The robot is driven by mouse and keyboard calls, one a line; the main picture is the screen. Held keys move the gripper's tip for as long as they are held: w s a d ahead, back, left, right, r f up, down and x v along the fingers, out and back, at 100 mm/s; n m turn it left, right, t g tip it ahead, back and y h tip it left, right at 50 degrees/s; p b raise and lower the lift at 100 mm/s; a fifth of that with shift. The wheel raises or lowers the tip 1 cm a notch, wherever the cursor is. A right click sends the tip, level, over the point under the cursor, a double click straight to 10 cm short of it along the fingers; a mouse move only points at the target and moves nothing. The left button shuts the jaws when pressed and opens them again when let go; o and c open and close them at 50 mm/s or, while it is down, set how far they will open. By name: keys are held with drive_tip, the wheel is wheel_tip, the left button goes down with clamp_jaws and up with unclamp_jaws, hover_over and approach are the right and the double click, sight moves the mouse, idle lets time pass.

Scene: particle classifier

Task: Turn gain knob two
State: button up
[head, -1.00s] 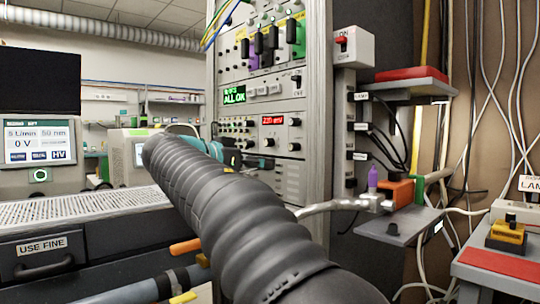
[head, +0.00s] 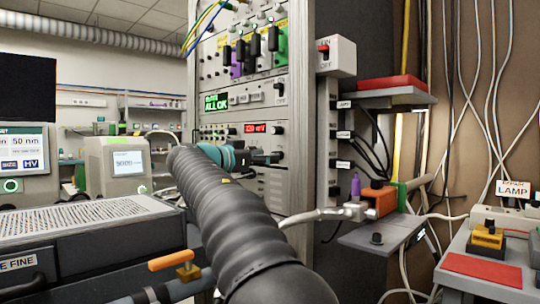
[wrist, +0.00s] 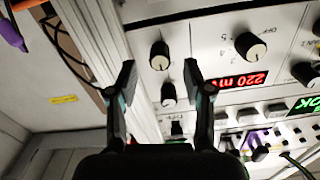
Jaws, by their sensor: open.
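My gripper (head: 268,157) is open at the instrument rack, its fingers toward the panel section with the red "220 mV" display (head: 255,128). In the wrist view my gripper (wrist: 160,75) has its fingers spread apart, with nothing held. A black knob with a pale face (wrist: 160,57) lies between and just beyond the fingertips. A smaller dark knob (wrist: 168,94) shows between the fingers. A larger knob (wrist: 250,46) stands right of them, by the display (wrist: 242,81). No readable label shows which knob is gain knob two. My arm and gripper hide part of the panel in the head view.
The rack's metal upright (head: 307,130) stands right of the panel. Plugs and cables (head: 235,55) are on the upper modules. A shelf with a purple-topped fitting (head: 355,185) and an orange block (head: 380,199) is to the right.

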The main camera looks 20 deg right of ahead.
drive_tip(key=shift+x, duration=1.2)
clamp_jaws()
drive_tip(key=shift+n, duration=0.3)
drive_tip(key=n+p, duration=0.3)
drive_tip(key=n, duration=0.9)
drive_tip(key=shift+r, duration=0.1)
drive_tip(key=shift+n, duration=0.4)
